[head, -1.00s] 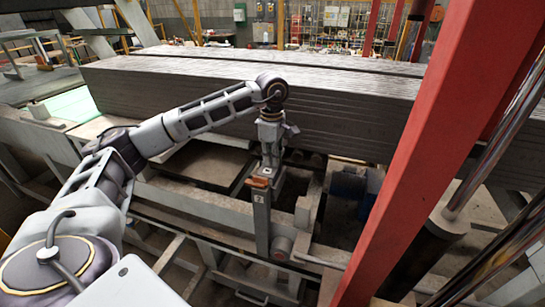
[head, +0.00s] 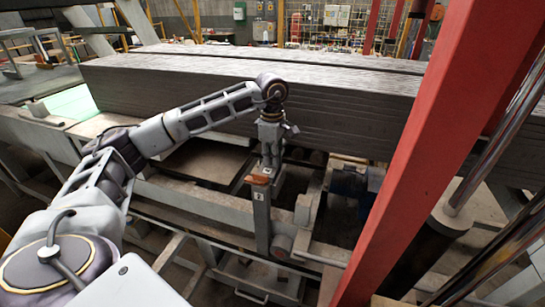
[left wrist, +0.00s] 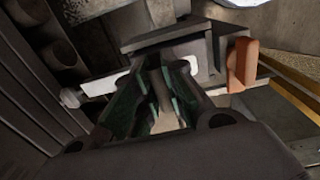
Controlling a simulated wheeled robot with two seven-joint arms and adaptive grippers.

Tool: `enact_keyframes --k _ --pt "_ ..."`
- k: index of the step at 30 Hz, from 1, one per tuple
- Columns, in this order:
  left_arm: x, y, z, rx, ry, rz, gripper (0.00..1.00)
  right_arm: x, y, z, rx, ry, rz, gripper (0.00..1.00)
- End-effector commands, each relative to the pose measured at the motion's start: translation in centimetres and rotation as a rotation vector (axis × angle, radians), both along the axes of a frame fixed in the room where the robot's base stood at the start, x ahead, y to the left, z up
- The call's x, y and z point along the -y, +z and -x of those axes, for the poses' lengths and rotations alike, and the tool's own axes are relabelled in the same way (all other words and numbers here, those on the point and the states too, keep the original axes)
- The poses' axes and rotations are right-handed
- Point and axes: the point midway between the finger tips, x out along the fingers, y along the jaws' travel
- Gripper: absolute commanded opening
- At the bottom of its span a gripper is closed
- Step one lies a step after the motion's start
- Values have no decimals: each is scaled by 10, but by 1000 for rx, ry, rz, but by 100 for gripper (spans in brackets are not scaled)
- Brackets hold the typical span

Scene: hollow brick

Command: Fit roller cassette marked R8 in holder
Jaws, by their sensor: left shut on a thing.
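My left gripper (head: 268,160) points down, shut on a grey part at the top of a narrow upright grey piece (head: 263,222). This piece has a small white label that is too small to read surely, and an orange-brown block (head: 257,180) at its top. I take it for the roller cassette; its lower end is beside the machine frame, and I cannot tell whether it is seated. In the left wrist view the fingers (left wrist: 165,105) are close around a grey part below a flat grey plate (left wrist: 165,42); the orange-brown block (left wrist: 242,65) is at right. My right gripper is not in view.
A long stack of grey boards (head: 330,105) lies behind the gripper. A red slanted post (head: 415,150) stands to the right. A blue motor-like unit (head: 345,183) sits right of the held piece. Grey frame beams (head: 205,210) run below.

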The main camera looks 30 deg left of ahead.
Motion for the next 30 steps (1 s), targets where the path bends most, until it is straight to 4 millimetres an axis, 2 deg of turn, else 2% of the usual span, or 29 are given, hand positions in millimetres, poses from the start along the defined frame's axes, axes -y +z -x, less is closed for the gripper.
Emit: enact_keyframes --k 5,6,12,23,30 --pt "0 -1 0 2 0 1 0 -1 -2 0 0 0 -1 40" --pt "0 -2 0 2 0 1 14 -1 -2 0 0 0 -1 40" --pt "0 -1 0 1 0 1 38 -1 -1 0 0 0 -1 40" --pt "0 -1 0 -1 0 0 38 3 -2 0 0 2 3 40" --pt "0 13 0 1 0 1 38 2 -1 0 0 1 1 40"
